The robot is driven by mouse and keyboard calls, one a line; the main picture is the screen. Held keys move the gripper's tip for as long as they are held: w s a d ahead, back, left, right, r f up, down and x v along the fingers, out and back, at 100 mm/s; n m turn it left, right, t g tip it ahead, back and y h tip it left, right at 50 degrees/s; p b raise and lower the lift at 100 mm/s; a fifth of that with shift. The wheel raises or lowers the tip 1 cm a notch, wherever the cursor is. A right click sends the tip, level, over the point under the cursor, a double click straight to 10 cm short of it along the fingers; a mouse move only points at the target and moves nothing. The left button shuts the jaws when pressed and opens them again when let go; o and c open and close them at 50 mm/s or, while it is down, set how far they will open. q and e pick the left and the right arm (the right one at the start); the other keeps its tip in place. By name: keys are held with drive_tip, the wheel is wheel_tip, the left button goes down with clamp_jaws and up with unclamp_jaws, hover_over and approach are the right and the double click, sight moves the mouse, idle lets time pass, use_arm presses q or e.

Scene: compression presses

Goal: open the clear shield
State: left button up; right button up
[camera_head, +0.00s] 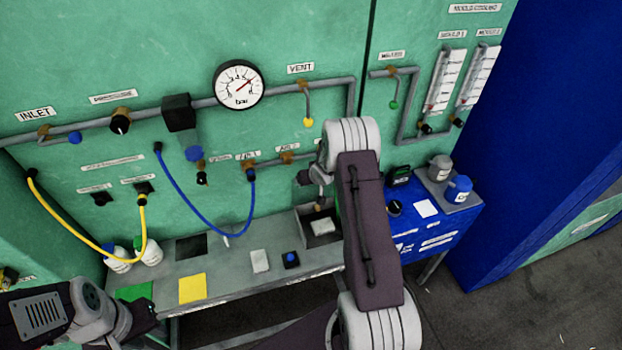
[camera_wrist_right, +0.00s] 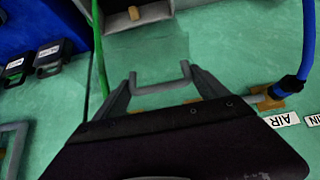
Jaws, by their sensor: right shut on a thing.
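The clear shield (camera_wrist_right: 145,52) shows in the right wrist view as a faint see-through pane against the green panel. A grey U-shaped handle (camera_wrist_right: 160,88) is at its near edge. My right gripper (camera_wrist_right: 162,80) is shut on this handle, with a dark finger at each end of it. In the head view my right gripper (camera_head: 310,177) is against the green panel, above a small grey recess (camera_head: 320,222); my own arm hides much of it and the shield. My left gripper (camera_head: 150,308) is at the lower left, away from the shield; its jaw opening is unclear.
A pressure gauge (camera_head: 239,85) and grey pipes are on the green panel. A blue hose (camera_head: 185,207) and a yellow hose (camera_head: 100,245) hang at the left. A metal shelf (camera_head: 225,290) runs below, beside a blue box (camera_head: 440,230) with pots.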

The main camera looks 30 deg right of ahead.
drive_tip(key=shift+w+r, duration=0.1)
drive_tip(key=shift+r, duration=0.05)
drive_tip(key=o, duration=1.8)
drive_tip(key=shift+o, duration=0.8)
drive_tip(key=shift+s+r, duration=0.3)
drive_tip(key=shift+s, duration=0.05)
drive_tip(key=v, duration=0.8)
drive_tip(key=shift+b, duration=0.3)
